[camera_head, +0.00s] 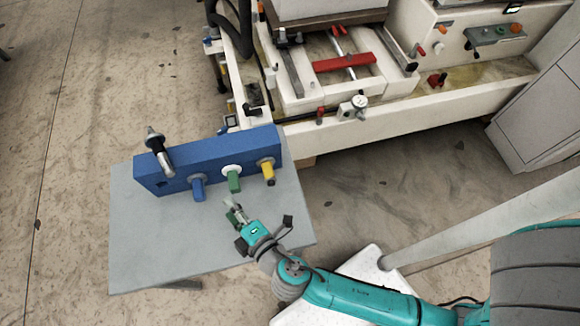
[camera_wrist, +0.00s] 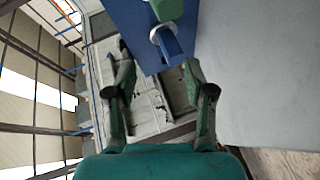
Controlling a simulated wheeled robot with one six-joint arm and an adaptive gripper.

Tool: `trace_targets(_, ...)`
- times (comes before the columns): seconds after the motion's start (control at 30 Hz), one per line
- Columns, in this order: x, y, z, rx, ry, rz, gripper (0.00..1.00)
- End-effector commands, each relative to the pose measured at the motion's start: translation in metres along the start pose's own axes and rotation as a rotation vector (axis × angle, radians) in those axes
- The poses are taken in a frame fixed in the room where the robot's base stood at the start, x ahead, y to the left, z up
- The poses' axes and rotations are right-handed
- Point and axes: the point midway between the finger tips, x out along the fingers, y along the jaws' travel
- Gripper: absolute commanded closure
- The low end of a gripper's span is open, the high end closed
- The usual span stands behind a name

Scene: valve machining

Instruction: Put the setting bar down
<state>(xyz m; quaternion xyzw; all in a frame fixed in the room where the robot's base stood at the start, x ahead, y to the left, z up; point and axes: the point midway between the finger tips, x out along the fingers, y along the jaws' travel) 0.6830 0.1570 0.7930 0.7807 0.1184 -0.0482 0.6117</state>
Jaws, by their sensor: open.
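A blue rack (camera_head: 218,165) stands on a grey table (camera_head: 150,262). It holds a blue-handled bar (camera_head: 198,189), a green-handled bar (camera_head: 234,182) with a white collar, a yellow-handled bar (camera_head: 268,173) and a black-and-silver tool (camera_head: 160,155) at the left. I cannot tell which of these is the setting bar. My gripper (camera_head: 233,208) is open and empty, just in front of the green-handled bar and apart from it. In the wrist view my gripper (camera_wrist: 157,62) has its fingers spread below the rack. A blue handle (camera_wrist: 173,46) and part of a green handle (camera_wrist: 167,8) show there.
A machine (camera_head: 400,118) with a red clamp bar (camera_head: 345,62) stands behind the table. A grey cabinet (camera_head: 535,110) is at the right. The front left of the table top is clear, and open floor lies to the left.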

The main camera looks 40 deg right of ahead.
Motion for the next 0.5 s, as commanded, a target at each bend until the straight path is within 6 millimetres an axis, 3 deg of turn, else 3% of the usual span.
trace_targets(0.03,-0.017,-0.009,0.022,0.055,-0.007,-0.038,0.46)
trace_targets(0.2,-0.072,-0.025,0.064,0.284,-0.004,-0.127,0.46)
trace_targets(0.37,-0.13,-0.026,0.088,0.527,-0.019,-0.165,0.46)
trace_targets(0.5,-0.18,-0.013,0.099,0.755,-0.042,-0.154,0.46)
